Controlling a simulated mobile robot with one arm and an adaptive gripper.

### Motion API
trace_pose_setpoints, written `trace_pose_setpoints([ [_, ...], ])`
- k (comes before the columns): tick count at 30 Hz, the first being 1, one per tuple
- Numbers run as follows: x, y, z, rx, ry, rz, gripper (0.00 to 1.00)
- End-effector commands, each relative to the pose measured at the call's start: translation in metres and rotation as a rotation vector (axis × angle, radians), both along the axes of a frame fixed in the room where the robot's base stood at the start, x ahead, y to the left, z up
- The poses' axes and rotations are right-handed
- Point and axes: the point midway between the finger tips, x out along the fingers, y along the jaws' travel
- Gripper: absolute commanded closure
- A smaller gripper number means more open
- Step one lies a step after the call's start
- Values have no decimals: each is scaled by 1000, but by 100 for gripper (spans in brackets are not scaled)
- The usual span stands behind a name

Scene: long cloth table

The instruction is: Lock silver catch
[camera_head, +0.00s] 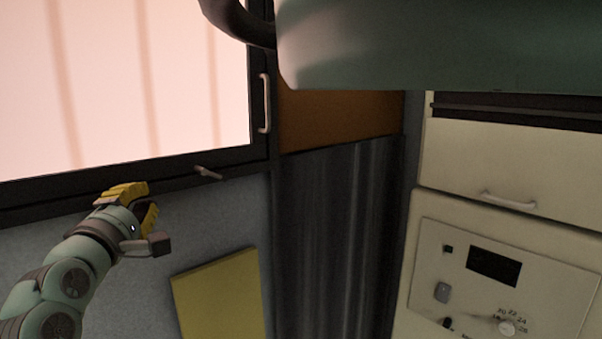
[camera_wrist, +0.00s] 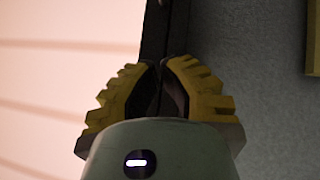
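A small silver catch (camera_head: 208,173) sits on the dark lower rail of the window frame, near its right corner. It points right and slightly down. My gripper (camera_head: 147,200), with yellow ribbed fingers, is left of the catch and a little lower, apart from it, beside the frame and the grey wall. In the wrist view its fingertips (camera_wrist: 162,64) come together with only a thin dark gap, and I see nothing held. The dark window frame (camera_wrist: 165,28) runs just beyond the fingertips there. The catch cannot be made out in the wrist view.
A pale upright handle (camera_head: 264,103) is on the window's right side. A yellow panel (camera_head: 218,297) is on the wall below. A dark corrugated panel (camera_head: 335,230) and a cream cabinet with controls (camera_head: 508,285) stand to the right. A large green body fills the top.

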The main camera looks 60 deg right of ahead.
Motion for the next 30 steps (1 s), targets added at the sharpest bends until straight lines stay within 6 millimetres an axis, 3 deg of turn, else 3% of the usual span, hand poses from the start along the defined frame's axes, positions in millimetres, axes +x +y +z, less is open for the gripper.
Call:
trace_pose_setpoints([
  [11,5,-23,4,-2,8,-22,100],
  [23,31,-63,14,3,12,-21,100],
  [30,24,-88,21,3,14,-21,100],
])
